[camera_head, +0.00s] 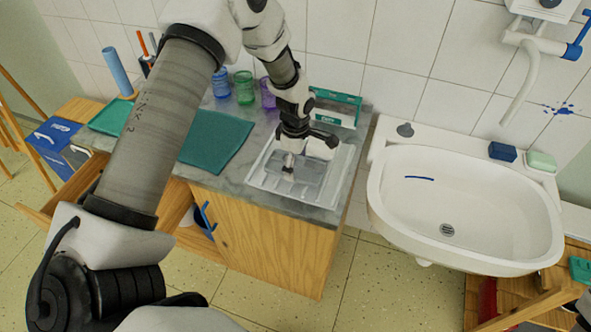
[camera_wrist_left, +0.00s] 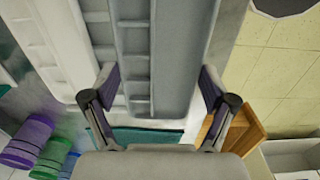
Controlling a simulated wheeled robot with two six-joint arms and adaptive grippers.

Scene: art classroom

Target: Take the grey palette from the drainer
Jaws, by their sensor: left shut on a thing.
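The grey palette (camera_head: 309,178) is over the white drainer (camera_head: 262,170) on the counter; I cannot tell whether it still touches the drainer. In the left wrist view the palette (camera_wrist_left: 175,62) shows its compartments and lies between the two fingers. My left gripper (camera_head: 290,168) points down at the palette and is shut on it; the fingers also show in the left wrist view (camera_wrist_left: 158,85). The gripper hides part of the palette in the head view. My right gripper is not in view.
Blue, green and purple cups (camera_head: 244,87) stand behind the gripper. A teal holder (camera_head: 336,107) stands at the drainer's back. A teal mat (camera_head: 215,142) lies left of the drainer. The white sink (camera_head: 490,215) is to the right, with soap (camera_head: 541,161) on its rim.

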